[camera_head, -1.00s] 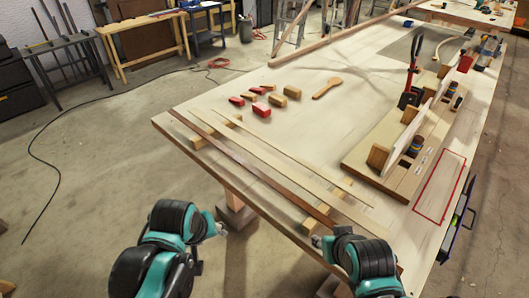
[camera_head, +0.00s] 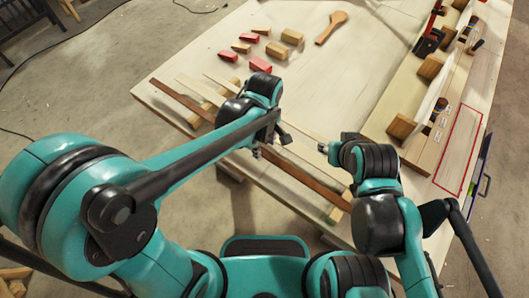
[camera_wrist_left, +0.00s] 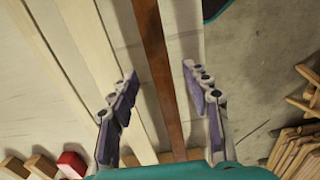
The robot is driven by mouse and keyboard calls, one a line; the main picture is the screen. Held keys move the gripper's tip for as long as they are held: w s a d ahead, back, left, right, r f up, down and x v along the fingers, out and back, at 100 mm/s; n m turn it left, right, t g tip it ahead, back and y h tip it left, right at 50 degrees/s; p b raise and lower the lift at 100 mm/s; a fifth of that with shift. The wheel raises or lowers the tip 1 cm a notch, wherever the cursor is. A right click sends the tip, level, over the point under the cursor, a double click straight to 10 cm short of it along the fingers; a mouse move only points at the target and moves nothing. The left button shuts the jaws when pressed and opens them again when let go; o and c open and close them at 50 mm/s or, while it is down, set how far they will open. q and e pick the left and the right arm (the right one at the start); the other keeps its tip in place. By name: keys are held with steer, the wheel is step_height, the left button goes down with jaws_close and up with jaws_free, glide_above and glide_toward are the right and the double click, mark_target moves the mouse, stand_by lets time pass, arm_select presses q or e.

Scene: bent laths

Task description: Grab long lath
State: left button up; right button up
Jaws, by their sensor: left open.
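Several long thin laths lie side by side along the near edge of the table: a dark brown lath (camera_head: 312,183) nearest the edge and pale laths (camera_head: 190,85) beyond it. My left gripper (camera_head: 271,146) is above the dark lath, its wrist hiding part of the laths. In the left wrist view the open fingers (camera_wrist_left: 160,72) stand on either side of the dark lath (camera_wrist_left: 152,35), with nothing gripped. Pale laths (camera_wrist_left: 93,50) run left of it there. My right gripper (camera_head: 326,149) is over the right part of the laths; its jaws are too small to read.
Wooden blocks (camera_head: 292,37) and red blocks (camera_head: 261,64) lie on the table (camera_head: 350,80) beyond the laths, with a wooden spoon-shaped tool (camera_head: 331,27). A wooden fixture (camera_head: 402,127) stands at the right beside a red outlined rectangle (camera_head: 460,150). The table's middle is clear.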

arm_select(q)
step_height(320, 180, down, 2)
steer(key=shift+f, duration=0.1)
steer(key=shift+c, duration=0.3)
jaws_close()
steer(key=shift+r, duration=0.2)
